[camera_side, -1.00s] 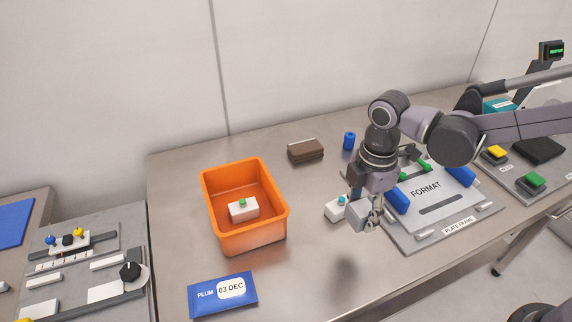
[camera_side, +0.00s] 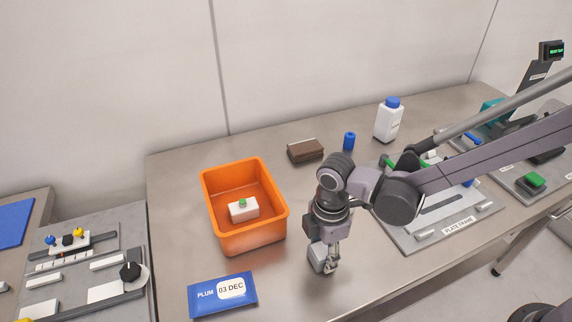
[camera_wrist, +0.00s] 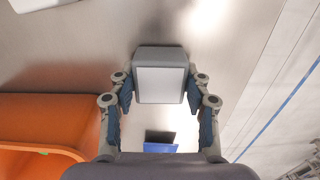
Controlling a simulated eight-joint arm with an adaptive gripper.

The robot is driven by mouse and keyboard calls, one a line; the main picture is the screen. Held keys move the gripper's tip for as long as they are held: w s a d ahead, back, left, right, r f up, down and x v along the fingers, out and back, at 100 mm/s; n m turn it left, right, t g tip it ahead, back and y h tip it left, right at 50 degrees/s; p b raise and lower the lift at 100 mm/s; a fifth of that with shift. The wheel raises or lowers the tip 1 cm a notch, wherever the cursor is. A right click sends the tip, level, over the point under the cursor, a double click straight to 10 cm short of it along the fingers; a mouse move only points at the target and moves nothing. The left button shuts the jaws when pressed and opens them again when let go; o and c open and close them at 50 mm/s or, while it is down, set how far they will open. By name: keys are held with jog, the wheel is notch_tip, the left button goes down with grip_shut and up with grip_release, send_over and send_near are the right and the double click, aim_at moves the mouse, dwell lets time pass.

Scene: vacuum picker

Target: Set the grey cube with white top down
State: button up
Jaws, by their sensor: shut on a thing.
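The grey cube with white top (camera_wrist: 161,84) is between the two fingers of my gripper (camera_wrist: 160,100) in the wrist view, its pale top face toward the camera. My gripper is shut on the cube. I cannot tell whether the cube's underside touches the table.
The orange bin (camera_side: 253,240) holds a white block with a green knob (camera_side: 243,208). A blue PLUM card (camera_side: 222,295) lies front left. The plate frame (camera_side: 458,228) is right.

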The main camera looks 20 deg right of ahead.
aim_at(324, 249)
jog(key=shift+f, duration=0.15)
jog(key=o, duration=1.2)
jog(key=shift+c, duration=0.2)
notch_tip(324, 249, up, 12)
jog(key=s+d+r+m+t, duration=0.2)
jog(key=d+m+t, duration=0.1)
jog(key=d+m, duration=0.6)
jog(key=s+d+r+m+t, duration=0.1)
jog(key=s+d+m+t, duration=0.2)
jog(key=d+m, duration=0.6)
jog(key=d+t, duration=0.1)
jog(key=d, duration=0.6)
jog(key=shift+r, duration=0.35)
jog(key=shift+s, duration=0.1)
